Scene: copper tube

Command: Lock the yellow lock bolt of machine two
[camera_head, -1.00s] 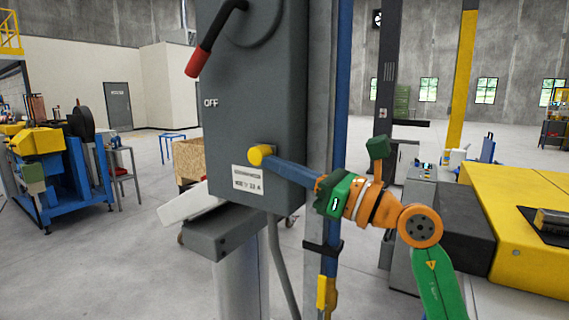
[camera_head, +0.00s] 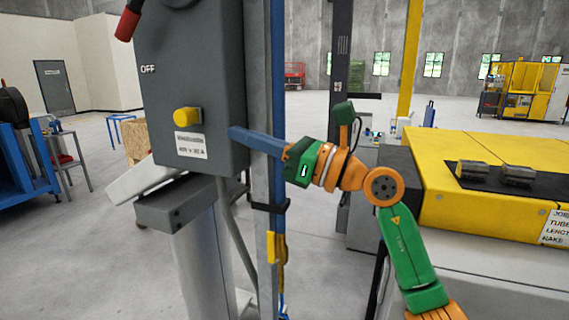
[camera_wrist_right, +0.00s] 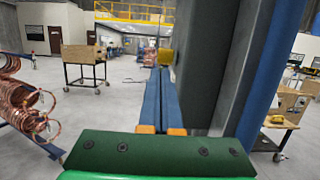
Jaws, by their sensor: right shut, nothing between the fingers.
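The yellow lock bolt (camera_head: 187,116) sticks out of the front of the grey switch box (camera_head: 195,60), above a white label. My right gripper (camera_head: 232,133) has long blue fingers that are shut and empty. In the head view their tips lie to the right of the bolt, with a visible gap in the picture. In the right wrist view the bolt (camera_wrist_right: 166,57) shows just beyond the tips of the shut fingers (camera_wrist_right: 160,72). My left gripper is in neither view.
A red-tipped lever (camera_head: 128,25) hangs at the box's upper left beside the word OFF. A blue post (camera_head: 278,100) stands right behind the box. A yellow machine (camera_head: 480,160) is at the right. Copper coils (camera_wrist_right: 25,100) show at the left of the wrist view.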

